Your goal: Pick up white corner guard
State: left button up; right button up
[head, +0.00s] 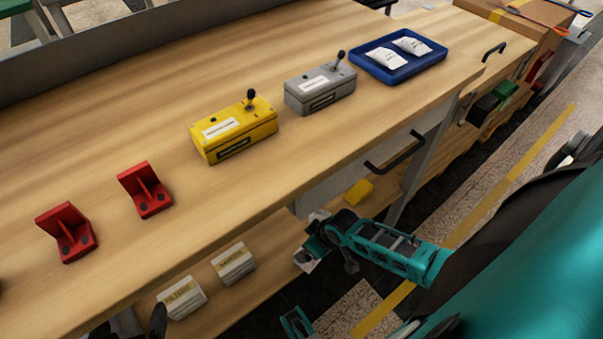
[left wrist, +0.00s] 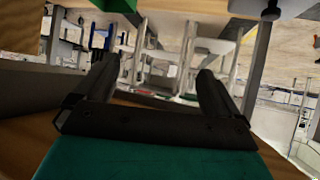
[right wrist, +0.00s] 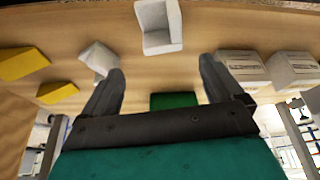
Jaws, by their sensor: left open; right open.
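In the head view, a white corner guard (head: 304,262) lies on the lower shelf beside my right gripper (head: 329,246). A second white piece (head: 318,215) is partly hidden behind that gripper. The right wrist view shows one white corner guard (right wrist: 160,28) beyond the fingertips and another (right wrist: 97,58) by the left finger. My right gripper (right wrist: 160,72) is open and nothing is between its fingers. My left gripper (head: 157,321) shows only as a dark part at the head view's bottom edge. It is open and empty in the left wrist view (left wrist: 152,75).
The shelf also holds white boxes (head: 233,263), yellow blocks (right wrist: 24,63) and a green block (right wrist: 173,100). The tabletop (head: 300,150) above carries red brackets (head: 145,190), a yellow control box (head: 234,130), a grey one (head: 320,92) and a blue tray (head: 425,64). Its front edge overhangs the shelf.

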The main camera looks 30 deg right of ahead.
aim_at(301, 249)
jog(key=b+x, duration=0.2)
jog(key=x, duration=0.3)
jog(key=shift+f, duration=0.2)
jog(key=b+x, duration=0.2)
jog(key=x, duration=0.1)
jog(key=b+x, duration=0.1)
jog(key=b, duration=0.1)
jog(key=shift+w+a+f, duration=0.15)
jog(key=shift+w+a, duration=0.1)
jog(key=shift+a, duration=0.1)
jog(key=shift+w+f, duration=0.1)
jog(key=shift+f, duration=0.25)
pick_arm(q)
jog(key=shift+h, duration=0.4)
jog(key=f, duration=0.1)
jog(key=d+f, duration=0.2)
jog(key=shift+w+f, duration=0.35)
jog(key=shift+w, duration=0.05)
pick_arm(e)
jog(key=shift+w, duration=0.1)
pick_arm(q)
jog(key=shift+a+f, duration=0.1)
jog(key=shift+a, duration=0.05)
pick_arm(e)
jog(key=c, duration=1)
